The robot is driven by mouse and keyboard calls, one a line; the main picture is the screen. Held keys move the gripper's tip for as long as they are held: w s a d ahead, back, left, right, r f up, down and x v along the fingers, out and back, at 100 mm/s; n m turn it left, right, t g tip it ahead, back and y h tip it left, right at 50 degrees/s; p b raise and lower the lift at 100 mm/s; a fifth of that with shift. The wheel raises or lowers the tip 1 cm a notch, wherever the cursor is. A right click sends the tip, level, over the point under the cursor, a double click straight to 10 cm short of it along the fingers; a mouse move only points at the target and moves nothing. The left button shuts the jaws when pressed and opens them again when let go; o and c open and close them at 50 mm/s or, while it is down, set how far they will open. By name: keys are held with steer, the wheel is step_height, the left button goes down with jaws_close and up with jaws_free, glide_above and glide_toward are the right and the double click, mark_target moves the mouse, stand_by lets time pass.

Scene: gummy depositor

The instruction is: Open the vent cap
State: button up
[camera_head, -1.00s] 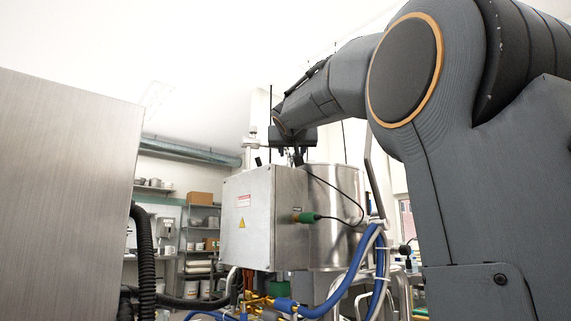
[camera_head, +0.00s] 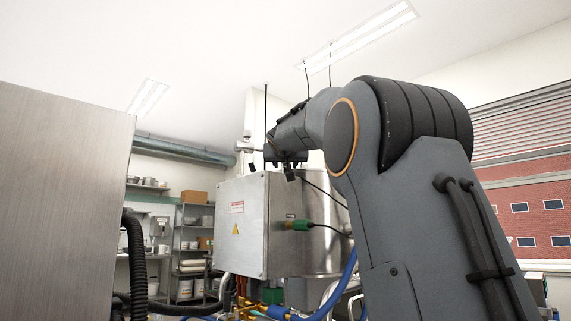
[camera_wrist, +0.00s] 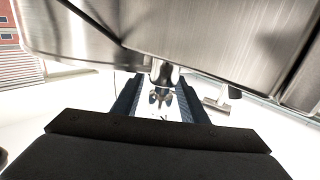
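A small metal knob with a lobed end (camera_wrist: 162,84), which looks like the vent cap, sticks out from the steel vessel (camera_wrist: 215,35) in the wrist view. My gripper (camera_wrist: 163,108) has its two dark fingers on either side of the knob, with gaps showing between them and it. In the head view my gripper (camera_head: 287,163) is low over the top of the steel vessel (camera_head: 312,245), behind the control box (camera_head: 262,225). The knob itself cannot be made out in the head view.
A T-shaped metal fitting (camera_head: 247,146) stands left of my gripper and also shows in the wrist view (camera_wrist: 218,104). A green connector with a black cable (camera_head: 299,225) and blue hoses (camera_head: 335,290) are near the vessel. A large steel panel (camera_head: 60,200) fills the left.

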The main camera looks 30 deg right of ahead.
steer(key=shift+c, duration=0.4)
jaws_close()
steer(key=shift+p, duration=0.35)
steer(key=y+p, duration=0.1)
steer(key=p, duration=0.1)
steer(key=n+p, duration=0.1)
steer(key=p, duration=0.1)
steer(key=shift+a+r+t+y+p, duration=0.15)
steer(key=shift+t+y+p, duration=0.25)
steer(key=p, duration=0.3)
steer(key=shift+w+a+n+y, duration=0.1)
steer(key=shift+n+y, duration=0.3)
steer(key=shift+f, duration=0.2)
steer(key=shift+o, duration=0.4)
jaws_free()
